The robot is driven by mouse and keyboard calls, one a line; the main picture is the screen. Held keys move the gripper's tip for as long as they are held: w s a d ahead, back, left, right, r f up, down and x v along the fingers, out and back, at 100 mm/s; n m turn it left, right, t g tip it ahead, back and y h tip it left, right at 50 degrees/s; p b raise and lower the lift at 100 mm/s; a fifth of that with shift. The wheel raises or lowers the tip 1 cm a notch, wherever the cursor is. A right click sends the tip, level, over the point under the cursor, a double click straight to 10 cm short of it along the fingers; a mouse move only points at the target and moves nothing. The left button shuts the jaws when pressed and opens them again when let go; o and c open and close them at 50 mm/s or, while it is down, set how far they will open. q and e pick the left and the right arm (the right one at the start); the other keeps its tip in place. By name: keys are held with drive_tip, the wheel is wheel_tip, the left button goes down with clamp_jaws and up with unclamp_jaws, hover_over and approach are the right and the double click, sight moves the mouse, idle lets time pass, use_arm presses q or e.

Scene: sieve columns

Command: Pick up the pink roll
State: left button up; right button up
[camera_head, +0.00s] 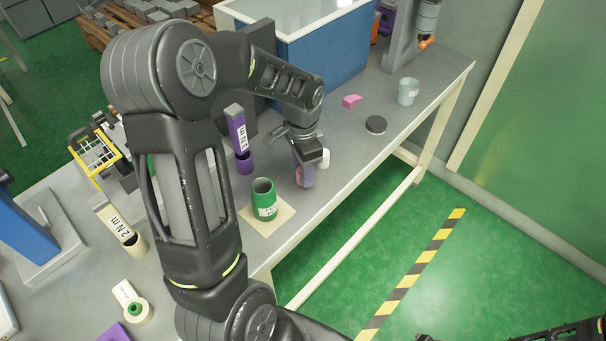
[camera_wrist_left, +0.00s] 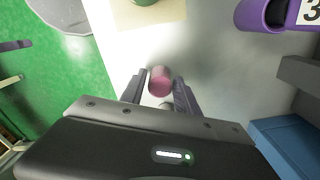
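The pink roll (camera_wrist_left: 160,80) lies between the two fingers of my left gripper (camera_wrist_left: 160,86) in the left wrist view. The fingers stand close on either side of it. I cannot tell whether both press on it or a thin gap remains. In the head view my left gripper (camera_head: 305,180) points down at the bench beside a white cylinder (camera_head: 323,158), and a little of the pink roll (camera_head: 299,174) shows at the fingers. Whether the roll touches the bench is unclear. My right gripper is out of view; only dark arm parts show at the lower right.
A green cup (camera_head: 264,198) stands on a beige square (camera_head: 283,213) to the left. A purple holder (camera_head: 244,163) with a labelled tool is behind it. A black disc (camera_head: 376,124), a pink block (camera_head: 351,101) and a grey cup (camera_head: 408,91) stand farther right. The blue bin (camera_head: 327,60) is behind.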

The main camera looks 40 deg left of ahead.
use_arm(q)
clamp_jaws()
drive_tip(key=shift+r, duration=0.1)
idle(0.3)
wheel_tip(320, 180, up, 10)
drive_tip(key=shift+f, duration=0.1)
idle(0.4)
idle(0.4)
